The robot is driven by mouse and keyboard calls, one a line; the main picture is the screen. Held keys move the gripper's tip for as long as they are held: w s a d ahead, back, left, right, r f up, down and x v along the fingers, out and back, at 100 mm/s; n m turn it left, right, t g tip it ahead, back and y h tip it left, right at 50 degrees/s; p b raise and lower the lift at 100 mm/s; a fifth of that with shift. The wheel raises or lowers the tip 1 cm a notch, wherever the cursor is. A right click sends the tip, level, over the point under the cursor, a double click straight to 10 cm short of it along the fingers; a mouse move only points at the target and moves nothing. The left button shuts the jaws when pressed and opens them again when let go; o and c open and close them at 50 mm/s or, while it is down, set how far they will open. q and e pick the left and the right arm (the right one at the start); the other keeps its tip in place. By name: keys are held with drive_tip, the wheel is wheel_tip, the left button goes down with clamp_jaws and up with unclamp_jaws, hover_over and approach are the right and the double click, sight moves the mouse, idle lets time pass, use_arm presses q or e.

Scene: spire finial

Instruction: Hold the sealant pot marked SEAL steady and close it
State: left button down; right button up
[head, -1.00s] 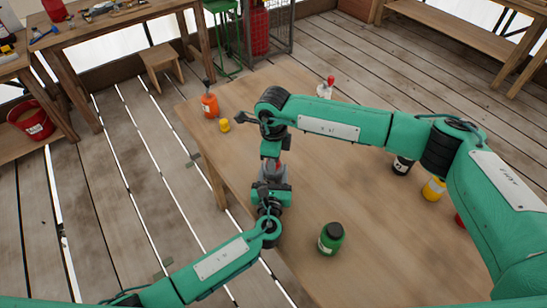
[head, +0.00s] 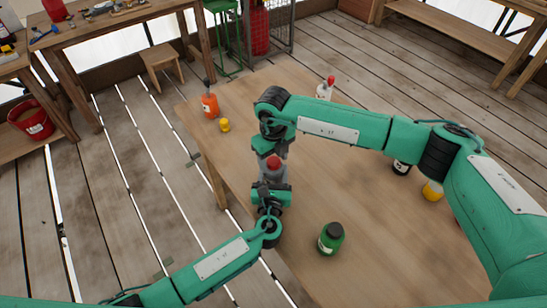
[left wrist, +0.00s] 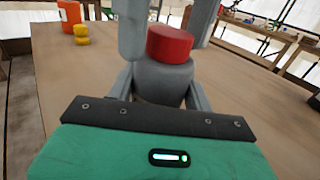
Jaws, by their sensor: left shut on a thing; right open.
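A grey pot (head: 273,178) with a red lid (head: 273,162) stands upright near the table's left edge. In the left wrist view the red lid (left wrist: 170,45) sits on top of the grey pot body (left wrist: 162,82); I cannot tell how tightly. No marking on the pot can be read. My left gripper (left wrist: 163,92) is shut around the pot's body, low down. My right gripper (left wrist: 166,22) is open, with its fingers on either side of the lid and slightly above it. In the head view, my right wrist partly hides the space above the pot.
A green jar (head: 330,238) stands at the table's near edge. An orange bottle (head: 210,104) and a small yellow item (head: 225,125) stand at the far left. A white bottle with a red cap (head: 325,88), a black container (head: 401,167) and a yellow one (head: 433,190) stand behind or beside my right arm.

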drive_tip(key=shift+r, duration=0.15)
wheel_tip(320, 180, up, 12)
idle(0.3)
use_arm(q)
drive_tip(key=c, duration=0.5)
unclamp_jaws()
drive_tip(key=shift+s, duration=0.1)
use_arm(e)
drive_tip(key=shift+f, duration=0.2)
use_arm(q)
drive_tip(key=s, duration=0.4)
drive_tip(key=s+b, duration=0.1)
drive_tip(key=s, duration=0.3)
drive_tip(key=s+a+b, duration=0.1)
drive_tip(key=s, duration=0.3)
drive_tip(key=shift+s+f, duration=0.1)
drive_tip(key=shift+s, duration=0.7)
use_arm(e)
wheel_tip(320, 180, down, 2)
drive_tip(key=shift+f, duration=0.15)
